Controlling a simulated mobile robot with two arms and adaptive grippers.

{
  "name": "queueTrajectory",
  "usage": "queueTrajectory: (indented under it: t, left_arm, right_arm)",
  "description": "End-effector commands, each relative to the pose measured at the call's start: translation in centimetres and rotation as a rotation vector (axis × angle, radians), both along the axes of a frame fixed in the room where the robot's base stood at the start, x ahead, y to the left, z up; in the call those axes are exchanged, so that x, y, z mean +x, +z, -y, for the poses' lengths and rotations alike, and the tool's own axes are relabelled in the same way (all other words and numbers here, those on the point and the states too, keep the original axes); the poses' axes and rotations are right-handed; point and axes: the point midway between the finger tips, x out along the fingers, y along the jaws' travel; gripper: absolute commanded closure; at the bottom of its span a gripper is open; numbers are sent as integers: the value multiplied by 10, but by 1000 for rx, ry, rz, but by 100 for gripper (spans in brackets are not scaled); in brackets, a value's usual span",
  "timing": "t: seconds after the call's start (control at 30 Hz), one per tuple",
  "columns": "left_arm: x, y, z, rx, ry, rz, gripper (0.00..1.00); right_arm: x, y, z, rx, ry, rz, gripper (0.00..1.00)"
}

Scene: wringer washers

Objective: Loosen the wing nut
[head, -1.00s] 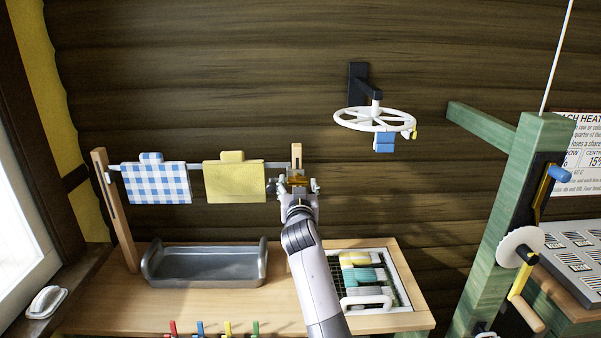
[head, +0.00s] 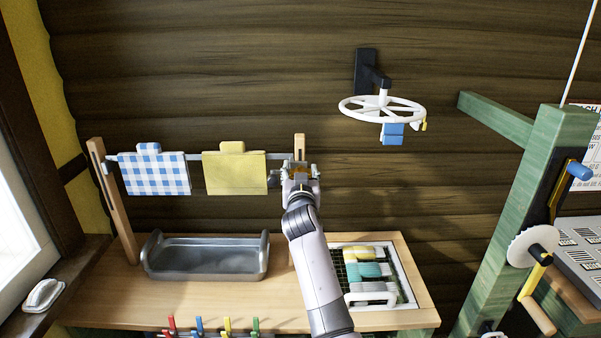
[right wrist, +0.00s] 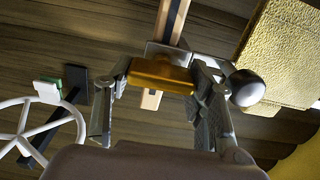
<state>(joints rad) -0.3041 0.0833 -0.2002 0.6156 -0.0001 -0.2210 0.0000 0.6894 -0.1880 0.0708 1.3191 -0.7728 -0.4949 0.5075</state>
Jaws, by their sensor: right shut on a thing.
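The brass-coloured wing nut (right wrist: 162,76) sits against the slotted wooden post (head: 300,143) at the right end of the towel rail (head: 197,156). My right gripper (head: 300,174) is at the front of that post. In the right wrist view, its two fingers (right wrist: 160,84) stand on either side of the nut, shut on it. A grey ball knob (right wrist: 247,88) shows just beside the right finger in that view. In the head view the gripper mostly hides the nut. My left gripper is not in view.
A blue checked towel (head: 156,174) and a yellow towel (head: 235,173) hang on the rail. Below are a grey tray (head: 207,275) and a framed grid with rolled cloths (head: 410,296). A white spoked wheel (head: 350,107) hangs at upper right. A green post (head: 535,190) stands at right.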

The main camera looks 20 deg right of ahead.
Motion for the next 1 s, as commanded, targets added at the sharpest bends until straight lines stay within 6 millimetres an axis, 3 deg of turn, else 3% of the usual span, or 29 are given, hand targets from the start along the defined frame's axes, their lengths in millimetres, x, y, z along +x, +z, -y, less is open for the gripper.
queueTrajectory:
  t: [0.2,0.57,1.0]
  left_arm:
    - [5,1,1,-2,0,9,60]
    - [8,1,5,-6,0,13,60]
    - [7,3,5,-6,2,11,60]
  right_arm:
    - [0,-1,0,0,-1,-1,78]
    - [0,-1,0,-71,-1,-22,78]
    - [1,-1,-1,-418,-1,-122,78]
